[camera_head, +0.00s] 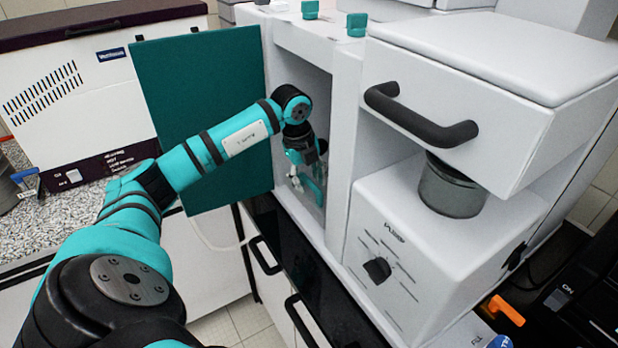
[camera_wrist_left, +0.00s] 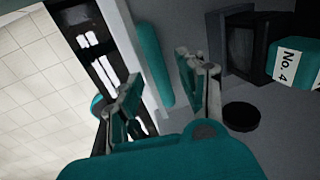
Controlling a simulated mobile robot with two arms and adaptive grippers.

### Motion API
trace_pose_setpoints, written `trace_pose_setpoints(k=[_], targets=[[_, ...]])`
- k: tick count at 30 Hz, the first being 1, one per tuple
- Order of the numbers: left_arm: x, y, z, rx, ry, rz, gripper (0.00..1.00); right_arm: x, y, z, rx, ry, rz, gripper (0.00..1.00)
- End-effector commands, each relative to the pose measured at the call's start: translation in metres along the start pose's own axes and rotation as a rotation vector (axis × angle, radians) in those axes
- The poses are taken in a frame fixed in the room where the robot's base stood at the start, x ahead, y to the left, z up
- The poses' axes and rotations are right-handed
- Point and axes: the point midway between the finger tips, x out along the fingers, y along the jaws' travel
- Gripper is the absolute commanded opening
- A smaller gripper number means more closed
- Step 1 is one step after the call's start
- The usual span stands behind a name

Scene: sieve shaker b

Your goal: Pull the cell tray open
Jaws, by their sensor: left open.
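My left gripper (camera_head: 308,182) reaches into the open white cabinet (camera_head: 345,150), past its swung-out teal door (camera_head: 205,100). In the left wrist view the same gripper (camera_wrist_left: 162,82) is open and empty, with its two fingers apart. A rounded teal bar (camera_wrist_left: 152,62) lies ahead, in line with the gap between the fingers. It looks like the handle of the cell tray, but I cannot be sure. I cannot tell whether the fingers touch it. The tray is not clearly visible in the head view. My right gripper is not in view.
A teal cylinder marked "No. 4" (camera_wrist_left: 293,62), a dark box (camera_wrist_left: 243,45) and a black disc (camera_wrist_left: 240,116) show in the wrist view. A white machine with a black handle (camera_head: 420,118) stands right of the cabinet. A vented white unit (camera_head: 80,85) stands at left.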

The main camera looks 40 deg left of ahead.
Motion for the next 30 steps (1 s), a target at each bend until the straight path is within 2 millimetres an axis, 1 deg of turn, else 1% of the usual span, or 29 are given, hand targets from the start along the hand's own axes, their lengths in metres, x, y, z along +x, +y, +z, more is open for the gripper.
trace_pose_setpoints(k=[2,9,11,30], targets=[[0.0000,0.0000,-0.0001,0.000,0.000,0.000,0.39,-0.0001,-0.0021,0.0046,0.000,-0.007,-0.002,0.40],[-0.0003,-0.0001,-0.0001,0.000,0.000,0.000,0.07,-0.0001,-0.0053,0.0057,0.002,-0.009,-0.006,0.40],[-0.0004,-0.0001,-0.0001,0.000,0.000,0.000,0.00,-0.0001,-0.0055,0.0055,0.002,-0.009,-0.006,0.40],[-0.0004,0.0012,0.0002,0.000,0.000,0.001,0.00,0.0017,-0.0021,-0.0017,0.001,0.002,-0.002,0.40]])
